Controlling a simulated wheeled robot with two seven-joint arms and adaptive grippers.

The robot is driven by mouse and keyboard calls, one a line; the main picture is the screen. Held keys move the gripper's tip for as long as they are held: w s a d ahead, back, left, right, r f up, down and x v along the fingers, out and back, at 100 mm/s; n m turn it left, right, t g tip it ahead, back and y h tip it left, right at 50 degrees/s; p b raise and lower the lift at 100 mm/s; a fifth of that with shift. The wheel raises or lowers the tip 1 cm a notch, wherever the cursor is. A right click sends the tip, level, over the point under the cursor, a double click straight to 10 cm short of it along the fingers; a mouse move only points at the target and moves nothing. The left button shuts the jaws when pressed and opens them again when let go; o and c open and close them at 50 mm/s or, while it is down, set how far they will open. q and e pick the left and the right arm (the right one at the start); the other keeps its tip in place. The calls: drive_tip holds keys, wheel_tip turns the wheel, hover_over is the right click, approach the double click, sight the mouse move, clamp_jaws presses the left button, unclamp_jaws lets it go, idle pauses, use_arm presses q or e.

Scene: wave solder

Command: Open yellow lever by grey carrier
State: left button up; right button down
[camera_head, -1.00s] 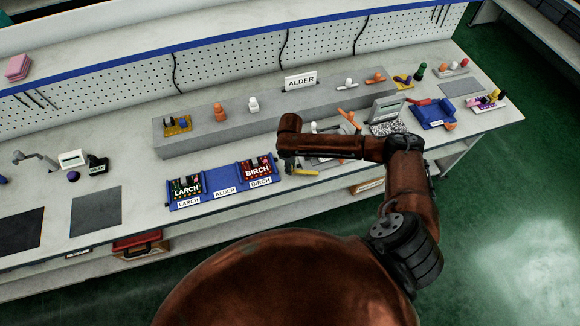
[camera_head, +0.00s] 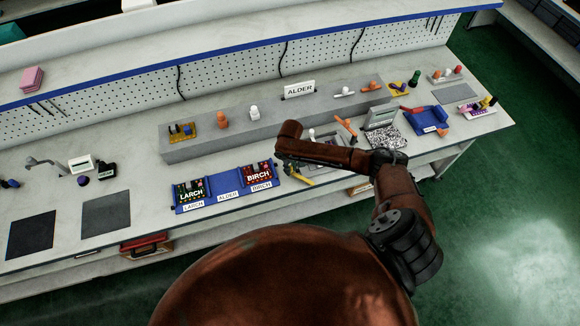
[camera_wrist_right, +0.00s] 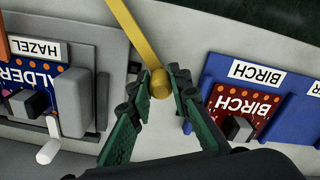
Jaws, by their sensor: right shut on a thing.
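The yellow lever (camera_wrist_right: 136,35) runs down from the top of the right wrist view and ends in a round knob. My right gripper (camera_wrist_right: 161,86) has its green fingers closed on that knob. The grey carrier (camera_wrist_right: 110,48) is left of the lever in this view, with a HAZEL label and a blue ALDER board. In the head view the yellow lever (camera_head: 300,180) shows near the bench's front edge, beside my right arm. My arm hides most of the grey carrier and the gripper there. My left gripper is not in view.
A blue carrier (camera_head: 227,196) with LARCH and BIRCH boards lies just left of the lever. A grey raised block (camera_head: 200,148) stands behind it. Another blue fixture (camera_head: 427,120) and a speckled pad (camera_head: 387,136) are to the right. Dark mats (camera_head: 105,213) lie at left.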

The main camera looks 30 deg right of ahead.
drive_tip(key=shift+w+d+r+m+p, duration=0.15)
drive_tip(key=shift+d+m+p, duration=0.1)
drive_tip(key=shift+m+p, duration=0.4)
drive_tip(key=shift+w+d+f+m+p, duration=0.1)
drive_tip(key=shift+d+m+p, duration=0.1)
drive_tip(key=shift+m+p, duration=0.4)
drive_tip(key=c, duration=1.8)
unclamp_jaws()
drive_tip(key=shift+o, duration=0.2)
wheel_tip(320, 180, up, 12)
